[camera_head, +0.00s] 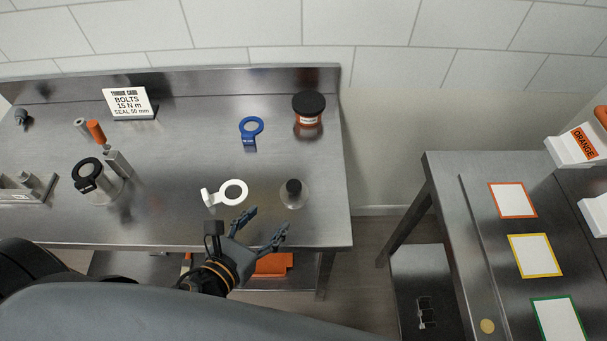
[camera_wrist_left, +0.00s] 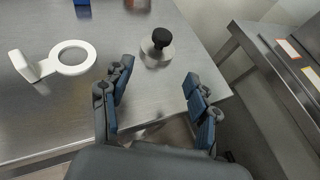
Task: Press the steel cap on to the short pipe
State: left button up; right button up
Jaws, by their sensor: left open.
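A round steel piece with a black knob (camera_head: 293,193), which looks like the steel cap, stands on the steel table near its front right corner. It also shows in the left wrist view (camera_wrist_left: 156,50), beyond the fingers. My left gripper (camera_head: 265,222) is open and empty at the table's front edge, just short of the cap and apart from it. Its spread fingers also show in the left wrist view (camera_wrist_left: 158,74). I cannot tell for sure which thing is the short pipe; a steel cylinder with a black ring (camera_head: 88,172) stands at the left. My right gripper is out of view.
A white ring with a tab (camera_head: 233,192) lies left of the cap. A blue ring (camera_head: 251,128) and a black-lidded jar (camera_head: 308,115) stand farther back. A sign (camera_head: 130,103) stands at the back left. A second table (camera_head: 450,200) is right, across a gap.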

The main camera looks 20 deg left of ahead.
aim_at(291, 189)
pick_arm(q)
jog(key=shift+r+p+x, duration=0.25)
jog(key=shift+p+x, duration=0.15)
jog(key=shift+x, duration=0.75)
jog(key=p+x, duration=0.1)
jog(key=x, duration=0.4)
jog(key=shift+f, duration=0.15)
jog(key=shift+w+d+f, duration=0.1)
jog(key=shift+w, duration=0.2)
jog(key=w, duration=0.1)
jog(key=w+p, duration=0.1)
jog(key=w, duration=0.1)
jog(key=shift+d+p, duration=0.25)
jog(key=shift+p, duration=0.1)
jog(key=shift+x, duration=1.05)
jog(key=shift+f, duration=0.15)
jog(key=c, duration=0.6)
grip_shut()
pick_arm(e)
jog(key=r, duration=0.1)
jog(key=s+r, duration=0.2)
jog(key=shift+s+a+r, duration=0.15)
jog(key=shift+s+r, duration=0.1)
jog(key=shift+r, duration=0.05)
